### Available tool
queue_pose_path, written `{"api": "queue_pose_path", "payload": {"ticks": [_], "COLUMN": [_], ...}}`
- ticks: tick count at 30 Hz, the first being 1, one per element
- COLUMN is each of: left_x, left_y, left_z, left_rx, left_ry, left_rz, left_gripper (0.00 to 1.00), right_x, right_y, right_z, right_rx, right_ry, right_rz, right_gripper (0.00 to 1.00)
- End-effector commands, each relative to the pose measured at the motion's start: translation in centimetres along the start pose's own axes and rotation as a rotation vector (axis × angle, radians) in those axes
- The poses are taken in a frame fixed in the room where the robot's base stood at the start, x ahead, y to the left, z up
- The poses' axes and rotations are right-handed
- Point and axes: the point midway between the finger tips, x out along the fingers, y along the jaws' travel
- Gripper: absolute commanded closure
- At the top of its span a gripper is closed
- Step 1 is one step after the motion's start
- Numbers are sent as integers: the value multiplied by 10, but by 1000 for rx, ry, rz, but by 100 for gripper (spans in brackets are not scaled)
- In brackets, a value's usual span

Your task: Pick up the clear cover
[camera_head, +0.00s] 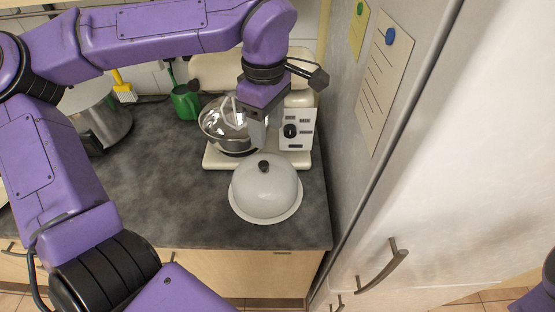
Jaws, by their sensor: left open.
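The clear cover (266,190) is a pale, see-through dome with a small black knob (264,167) on top. It stands upright on the dark counter near the front right corner, with a pale rim or plate (245,215) around its bottom. My left gripper (259,140) hangs above and behind the knob, apart from it, pointing down in front of the mixer. It is open and holds nothing that I can see. My right gripper is not in view; only a purple bit of my right arm shows at the lower right edge.
A cream stand mixer (299,130) with a steel bowl (218,121) stands right behind the cover. A green watering can (186,103) and a metal pot (105,120) are at the back left. A grey fridge (430,160) bounds the counter's right side. The counter (170,195) left of the cover is clear.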

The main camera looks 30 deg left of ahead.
Motion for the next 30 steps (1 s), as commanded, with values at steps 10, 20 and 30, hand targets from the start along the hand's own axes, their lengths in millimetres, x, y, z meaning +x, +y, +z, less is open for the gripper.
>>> {"api": "queue_pose_path", "payload": {"ticks": [10, 20, 30], "left_x": [52, 93, 93], "left_y": [0, 1, 2], "left_z": [-3, -2, -1], "left_rx": [-4, -3, -2], "left_ry": [0, 1, 1], "left_rz": [-5, -1, -1], "left_gripper": [46, 46, 100], "right_x": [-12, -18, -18], "right_y": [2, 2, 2], "right_z": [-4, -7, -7], "right_rx": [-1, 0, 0], "right_ry": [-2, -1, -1], "right_rz": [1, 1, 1], "right_gripper": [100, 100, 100]}}
